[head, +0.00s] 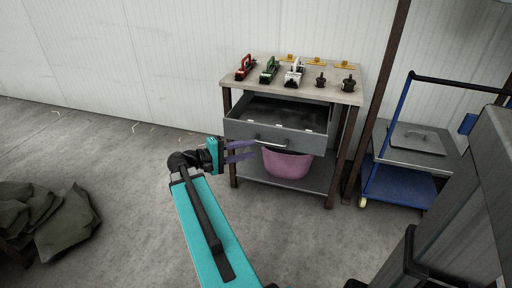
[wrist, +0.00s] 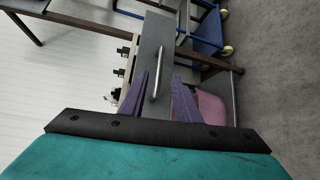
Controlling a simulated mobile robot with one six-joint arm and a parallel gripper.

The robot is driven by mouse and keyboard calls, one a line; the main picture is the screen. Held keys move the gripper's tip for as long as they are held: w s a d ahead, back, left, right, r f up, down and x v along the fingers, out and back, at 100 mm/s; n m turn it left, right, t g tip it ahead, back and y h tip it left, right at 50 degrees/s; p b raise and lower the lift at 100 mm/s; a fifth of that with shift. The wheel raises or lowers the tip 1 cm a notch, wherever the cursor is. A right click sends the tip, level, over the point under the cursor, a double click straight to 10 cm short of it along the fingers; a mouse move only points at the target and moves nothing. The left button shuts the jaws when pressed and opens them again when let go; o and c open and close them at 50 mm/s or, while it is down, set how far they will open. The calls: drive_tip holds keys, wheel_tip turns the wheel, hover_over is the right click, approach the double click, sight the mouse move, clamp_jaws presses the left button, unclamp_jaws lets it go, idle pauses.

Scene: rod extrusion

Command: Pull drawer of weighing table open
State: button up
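The weighing table (head: 228,84) stands against the white wall, with a grey drawer (head: 245,130) pulled well out of its frame in the head view. The drawer has a metal bar handle (head: 271,142) on its front. In the wrist view the handle (wrist: 157,75) lies ahead of my gripper, between the lines of the two fingers. My gripper (head: 252,150) is open, its purple fingers apart, just left of the handle in the head view. In the wrist view my gripper (wrist: 163,84) holds nothing; I cannot tell whether its fingertips touch the drawer front.
A pink tub (head: 287,164) sits on the table's lower shelf (head: 310,183). Several hand tools and black pieces stand on the tabletop. A blue cart (head: 400,188) is at right, beyond a brown post (head: 378,100). Dark green cloth (head: 50,222) lies on the left floor.

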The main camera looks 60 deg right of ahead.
drive_tip(key=shift+v, duration=1.45)
drive_tip(key=w+a+f+n+t+h+p, duration=0.1)
drive_tip(key=w+a+n+t+p, duration=0.15)
drive_tip(key=w+a+p, duration=0.35)
drive_tip(key=a+f+n+t+y+p, duration=0.2)
drive_tip(key=a+f+n+p, duration=0.25)
drive_tip(key=a+f, duration=0.6)
drive_tip(key=s+a+f+y+p, duration=0.2)
drive_tip(key=s+a+f+y, duration=0.2)
drive_tip(key=a, duration=0.7)
drive_tip(key=s+a+f+m+y+p, duration=0.1)
drive_tip(key=s+a+f+y, duration=0.3)
drive_tip(key=a+f, duration=0.5)
drive_tip(key=s+a+f+y+p, duration=0.4)
drive_tip(key=a+f, duration=0.2)
drive_tip(key=a, duration=0.7)
drive_tip(key=shift+a+f, duration=0.3)
drive_tip(key=shift+a, duration=0.1)
